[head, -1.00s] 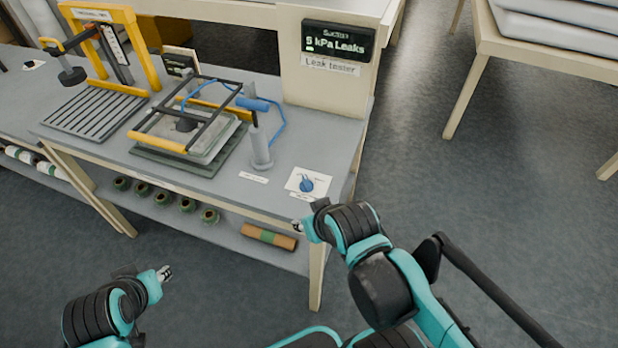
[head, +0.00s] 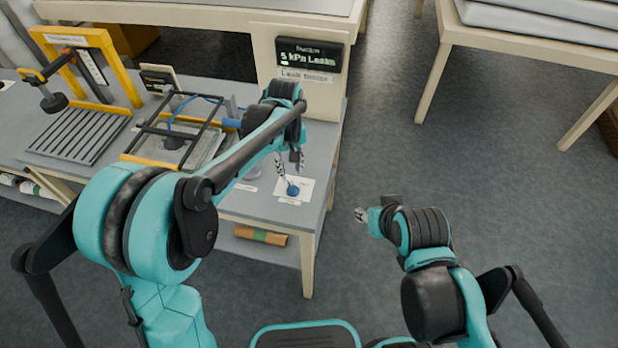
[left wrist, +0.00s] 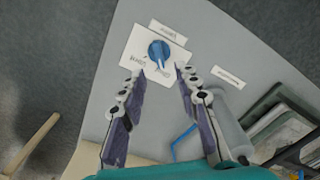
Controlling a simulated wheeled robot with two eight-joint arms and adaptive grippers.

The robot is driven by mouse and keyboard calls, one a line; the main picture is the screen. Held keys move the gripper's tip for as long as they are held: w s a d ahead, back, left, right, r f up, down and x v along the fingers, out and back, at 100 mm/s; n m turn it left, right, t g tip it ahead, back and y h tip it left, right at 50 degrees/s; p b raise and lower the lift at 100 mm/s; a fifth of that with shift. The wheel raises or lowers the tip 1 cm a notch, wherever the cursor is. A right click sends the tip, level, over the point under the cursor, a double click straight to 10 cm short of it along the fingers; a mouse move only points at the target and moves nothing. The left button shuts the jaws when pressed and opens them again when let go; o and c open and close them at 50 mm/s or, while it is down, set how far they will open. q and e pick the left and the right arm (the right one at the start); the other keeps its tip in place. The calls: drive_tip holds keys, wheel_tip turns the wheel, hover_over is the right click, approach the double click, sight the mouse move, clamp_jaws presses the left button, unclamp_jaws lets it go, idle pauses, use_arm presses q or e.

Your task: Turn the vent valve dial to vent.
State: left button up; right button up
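The vent valve dial (head: 293,190) is a blue round knob with a pointer on a white labelled card (head: 306,186) at the table's front right corner. In the left wrist view the dial (left wrist: 159,50) lies just beyond the fingertips, its pointer towards the bottom of the picture; the card's words are too small to read surely. My left gripper (head: 290,166) is above the dial. Its fingers (left wrist: 161,72) are spread apart, with nothing between them, and do not appear to touch the dial. My right gripper (head: 361,214) is off the table to the right; its opening is too small to tell.
The leak tester display (head: 309,50) reads 5 kPa. A black-framed fixture (head: 178,130) and a yellow frame (head: 122,68) stand on the table (head: 262,207) to the left. A brown roll (head: 260,236) lies on the lower shelf.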

sight(292, 186)
use_arm(q)
drive_tip(key=shift+d+f, duration=0.2)
drive_tip(key=shift+f, duration=0.25)
wheel_tip(292, 186, down, 7)
drive_tip(key=b, duration=0.2)
drive_tip(key=shift+a+b, duration=0.1)
drive_tip(key=shift+b, duration=0.3)
drive_tip(key=shift+c, duration=0.3)
clamp_jaws()
